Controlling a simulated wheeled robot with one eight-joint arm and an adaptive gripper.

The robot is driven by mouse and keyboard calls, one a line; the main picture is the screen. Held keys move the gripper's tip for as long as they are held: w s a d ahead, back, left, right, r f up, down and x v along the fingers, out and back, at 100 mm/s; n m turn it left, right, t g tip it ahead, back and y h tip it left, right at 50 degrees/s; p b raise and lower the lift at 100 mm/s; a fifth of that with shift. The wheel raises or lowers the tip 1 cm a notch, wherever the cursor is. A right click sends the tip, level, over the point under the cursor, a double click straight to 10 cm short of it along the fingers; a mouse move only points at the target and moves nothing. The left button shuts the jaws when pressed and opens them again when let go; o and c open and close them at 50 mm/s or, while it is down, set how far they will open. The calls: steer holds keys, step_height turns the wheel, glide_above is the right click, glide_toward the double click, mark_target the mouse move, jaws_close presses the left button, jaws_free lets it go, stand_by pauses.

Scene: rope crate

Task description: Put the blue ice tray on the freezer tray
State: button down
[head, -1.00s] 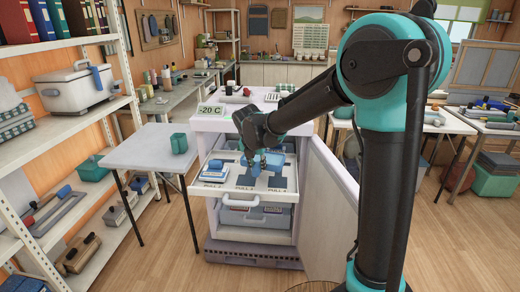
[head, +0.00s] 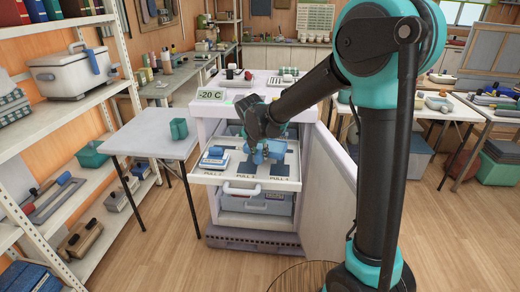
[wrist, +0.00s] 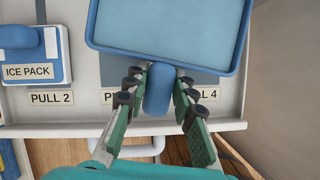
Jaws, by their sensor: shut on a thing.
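The blue ice tray (wrist: 168,30) is a shallow rectangular tray with a short blue handle. It also shows in the head view (head: 272,151). My gripper (wrist: 160,76) is shut on that handle, one finger on each side. In the head view my gripper (head: 262,142) is over the freezer tray (head: 245,183), a white pulled-out shelf with dark rectangular patches and PULL labels. The ice tray looks roughly level over the right part of the shelf and covers part of a dark patch. I cannot tell whether it touches the shelf. Its far end is out of the wrist view.
A blue and white ice pack (wrist: 36,55) lies on the left of the shelf; it shows in the head view too (head: 214,157). The open freezer door (head: 328,195) stands at right. A grey table (head: 150,135) with a green container (head: 179,129) is at left.

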mark_target(260, 173)
steer(key=shift+f, duration=2.6)
steer(key=shift+f, duration=0.5)
steer(key=c, duration=1.2)
jaws_free()
steer(key=shift+r, duration=0.1)
steer(key=v, duration=1.2)
